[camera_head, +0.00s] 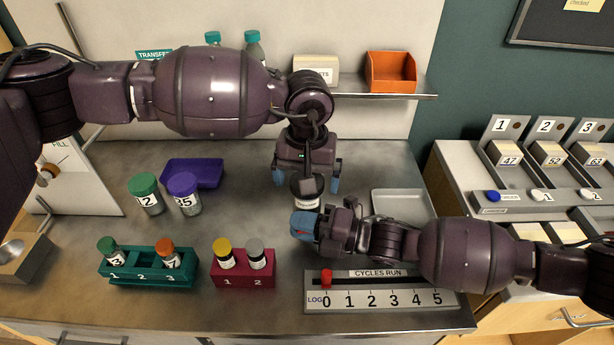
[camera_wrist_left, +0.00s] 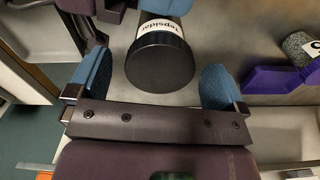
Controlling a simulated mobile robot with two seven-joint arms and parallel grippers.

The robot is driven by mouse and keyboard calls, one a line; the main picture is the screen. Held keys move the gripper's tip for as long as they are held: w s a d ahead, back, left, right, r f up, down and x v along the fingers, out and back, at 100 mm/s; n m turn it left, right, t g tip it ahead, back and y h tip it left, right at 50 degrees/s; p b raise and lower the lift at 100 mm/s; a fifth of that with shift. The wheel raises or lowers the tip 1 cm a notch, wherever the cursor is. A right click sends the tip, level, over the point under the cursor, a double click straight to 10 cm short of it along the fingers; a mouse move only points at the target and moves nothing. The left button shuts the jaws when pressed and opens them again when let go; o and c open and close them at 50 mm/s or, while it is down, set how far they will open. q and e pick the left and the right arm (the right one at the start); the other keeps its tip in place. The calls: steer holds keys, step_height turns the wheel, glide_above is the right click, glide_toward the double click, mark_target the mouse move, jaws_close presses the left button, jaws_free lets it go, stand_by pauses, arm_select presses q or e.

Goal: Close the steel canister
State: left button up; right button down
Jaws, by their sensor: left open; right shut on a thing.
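The steel canister (camera_head: 306,201) stands upright near the middle of the bench, partly hidden by my arms. Its white label (camera_wrist_left: 160,25) and black lid (camera_wrist_left: 160,62) show in the left wrist view. The lid sits on top of the canister; I cannot tell how tight it is. My left gripper (camera_head: 308,178) points down above the canister, open, its blue fingers on either side of the lid and apart from it. My right gripper (camera_head: 304,226) is shut on the canister's body from the front right, below the lid.
A purple tray (camera_head: 195,172), green-capped jar (camera_head: 146,193) and purple-capped jar (camera_head: 184,193) stand left. A teal rack (camera_head: 147,270), red rack (camera_head: 243,278) and cycle counter (camera_head: 381,291) line the front. A grey tray (camera_head: 399,203) lies right. A shelf (camera_head: 385,96) is behind.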

arm_select(q)
step_height(320, 180, up, 12)
stand_by(0.5)
steer(key=shift+f, duration=0.1)
arm_select(e)
steer(key=c, duration=1)
jaws_free()
steer(key=shift+d, duration=0.1)
steer(key=v, duration=1)
steer(key=shift+d+b, duration=0.3)
arm_select(q)
steer(key=shift+f, duration=0.45)
arm_select(e)
steer(key=shift+s, duration=0.2)
